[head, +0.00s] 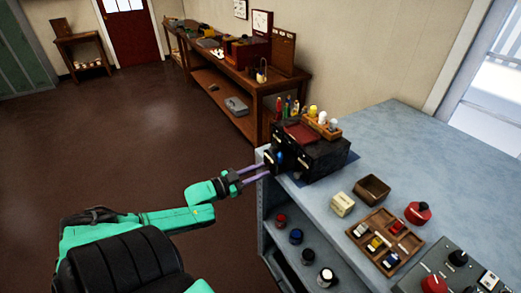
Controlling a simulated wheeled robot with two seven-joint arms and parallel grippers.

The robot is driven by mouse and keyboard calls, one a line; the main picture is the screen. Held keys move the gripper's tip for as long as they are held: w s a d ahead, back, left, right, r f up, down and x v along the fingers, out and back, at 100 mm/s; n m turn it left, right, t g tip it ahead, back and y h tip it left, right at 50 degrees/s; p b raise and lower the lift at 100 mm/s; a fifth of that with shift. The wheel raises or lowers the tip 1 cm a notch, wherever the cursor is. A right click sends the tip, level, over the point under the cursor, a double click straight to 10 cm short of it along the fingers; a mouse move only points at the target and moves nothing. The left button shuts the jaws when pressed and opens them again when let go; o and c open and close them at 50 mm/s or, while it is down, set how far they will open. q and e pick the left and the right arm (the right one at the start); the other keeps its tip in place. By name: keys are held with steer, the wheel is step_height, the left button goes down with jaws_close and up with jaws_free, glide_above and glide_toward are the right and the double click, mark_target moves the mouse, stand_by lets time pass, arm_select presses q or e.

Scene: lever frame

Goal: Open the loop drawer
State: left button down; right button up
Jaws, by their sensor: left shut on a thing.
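My right gripper is not in view.
On the workbench (392,135) stand a cream block (342,204), an empty brown box (372,189), a divided wooden tray (362,228) and a red knob piece (418,212). Several knobs lie on the shelf below. The floor (120,140) left of the bench is clear.

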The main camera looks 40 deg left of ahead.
arm_select(q)
steer(key=c, duration=0.7)
jaws_free()
steer(key=shift+s+f, duration=0.15)
steer(key=shift+f, duration=0.05)
steer(key=shift+o, duration=0.2)
steer(key=shift+r, duration=0.1)
steer(key=shift+s+a, duration=0.15)
steer(key=shift+s, duration=0.25)
steer(key=v, duration=1.3)
steer(key=shift+s+p, duration=0.3)
steer(key=shift+p, duration=0.05)
steer(key=shift+a, duration=0.15)
